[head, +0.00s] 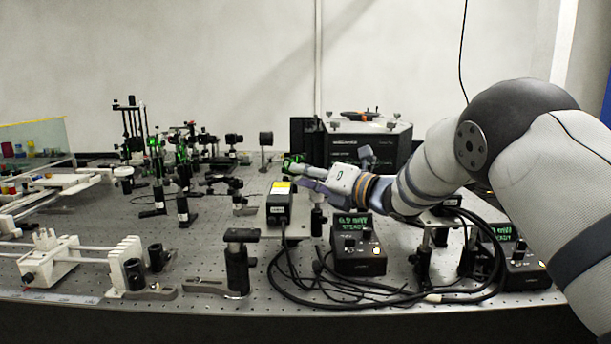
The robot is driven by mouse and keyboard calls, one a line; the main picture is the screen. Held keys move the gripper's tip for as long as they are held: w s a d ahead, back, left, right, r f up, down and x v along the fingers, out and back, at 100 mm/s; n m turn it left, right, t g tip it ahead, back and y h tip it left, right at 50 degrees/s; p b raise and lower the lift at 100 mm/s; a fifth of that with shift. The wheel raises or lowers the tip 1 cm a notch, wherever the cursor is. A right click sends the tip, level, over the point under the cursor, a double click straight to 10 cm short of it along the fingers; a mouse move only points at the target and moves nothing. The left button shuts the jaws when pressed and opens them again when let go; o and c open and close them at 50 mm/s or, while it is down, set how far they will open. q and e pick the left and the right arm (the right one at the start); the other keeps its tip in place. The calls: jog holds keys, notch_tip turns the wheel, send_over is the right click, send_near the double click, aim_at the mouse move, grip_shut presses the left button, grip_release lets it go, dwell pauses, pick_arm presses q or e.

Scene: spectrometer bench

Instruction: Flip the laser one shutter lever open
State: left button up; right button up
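A black box with a yellow label, which looks like a laser head (279,209), stands on a plate in the middle of the bench. A second dark unit is partly hidden under my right arm, and I cannot tell which one is laser one. No shutter lever can be made out. My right gripper (298,171) reaches in from the right, with its fingers pointing left just above and behind the yellow-labelled box. Its fingers are small and seen from the side, so their opening is unclear, as is any contact. My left gripper is not in view.
A control box (359,248) with green lettering stands in front of my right arm; a similar one (516,262) is at right. Black cables (300,290) loop across the front. A post clamp (237,262) stands front-centre. Optics crowd the left; a large black instrument (362,143) stands behind.

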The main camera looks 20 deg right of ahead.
jog(key=shift+r, duration=0.15)
grip_shut()
jog(key=shift+s+d+f+m+t+y, duration=0.1)
jog(key=shift+d+f+m+t+y, duration=0.25)
jog(key=shift+m+t, duration=0.4)
grip_release()
jog(key=shift+a, duration=0.1)
jog(key=v, duration=0.7)
jog(key=shift+s, duration=0.2)
jog(key=shift+f, duration=0.1)
